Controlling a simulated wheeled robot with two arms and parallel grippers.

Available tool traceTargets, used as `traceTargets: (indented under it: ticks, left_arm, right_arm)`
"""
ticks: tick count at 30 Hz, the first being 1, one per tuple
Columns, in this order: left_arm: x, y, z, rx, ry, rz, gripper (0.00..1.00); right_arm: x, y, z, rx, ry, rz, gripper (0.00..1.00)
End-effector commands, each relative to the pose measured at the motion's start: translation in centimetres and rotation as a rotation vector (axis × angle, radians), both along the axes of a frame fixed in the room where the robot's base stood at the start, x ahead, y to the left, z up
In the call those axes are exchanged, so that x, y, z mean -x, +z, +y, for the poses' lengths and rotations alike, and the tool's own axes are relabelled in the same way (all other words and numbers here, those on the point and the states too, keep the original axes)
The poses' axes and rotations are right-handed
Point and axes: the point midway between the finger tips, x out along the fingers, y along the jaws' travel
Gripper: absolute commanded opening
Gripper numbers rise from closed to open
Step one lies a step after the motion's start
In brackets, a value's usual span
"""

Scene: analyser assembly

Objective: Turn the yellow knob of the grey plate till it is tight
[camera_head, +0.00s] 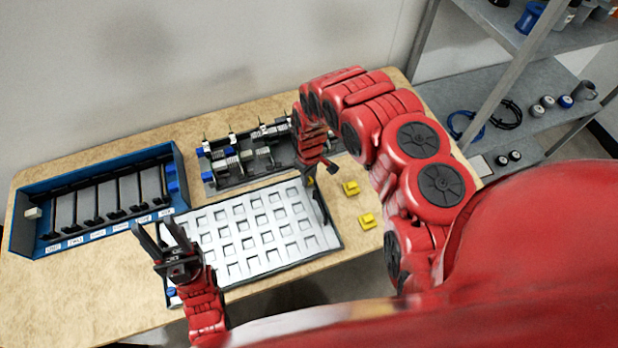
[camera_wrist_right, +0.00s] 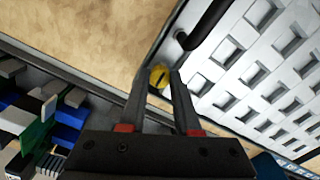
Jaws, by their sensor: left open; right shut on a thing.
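The grey plate (camera_head: 262,236) lies on the table, a flat tray with rows of square pockets; the right wrist view shows its corner and pockets (camera_wrist_right: 235,75). The yellow knob (camera_wrist_right: 160,77) sits at the plate's corner, near a black handle (camera_wrist_right: 207,24). My right gripper (camera_wrist_right: 161,80) is shut on the knob, its fingertips on either side. In the head view my right gripper (camera_head: 317,178) is at the plate's upper right corner and largely covers the knob (camera_head: 310,181). My left gripper (camera_head: 157,229) is open and empty, over the plate's left edge.
Two yellow pieces (camera_head: 350,188) (camera_head: 367,221) lie on the table right of the plate. A blue rack with slots (camera_head: 100,232) stands at the left. A dark assembly with connectors (camera_head: 245,160) lies behind the plate. The table's front left (camera_head: 80,300) is clear.

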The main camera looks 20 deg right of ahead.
Motion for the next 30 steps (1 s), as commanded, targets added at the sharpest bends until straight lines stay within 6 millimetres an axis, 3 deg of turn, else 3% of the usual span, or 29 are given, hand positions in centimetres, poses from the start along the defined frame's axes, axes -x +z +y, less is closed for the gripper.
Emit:
traceTargets:
  ticks: [30]
  left_arm:
    - [0.00,0.78,0.00,0.000,0.000,0.000,0.47]
  right_arm:
    - [-0.18,0.15,0.02,-0.001,-0.913,-0.003,0.00]
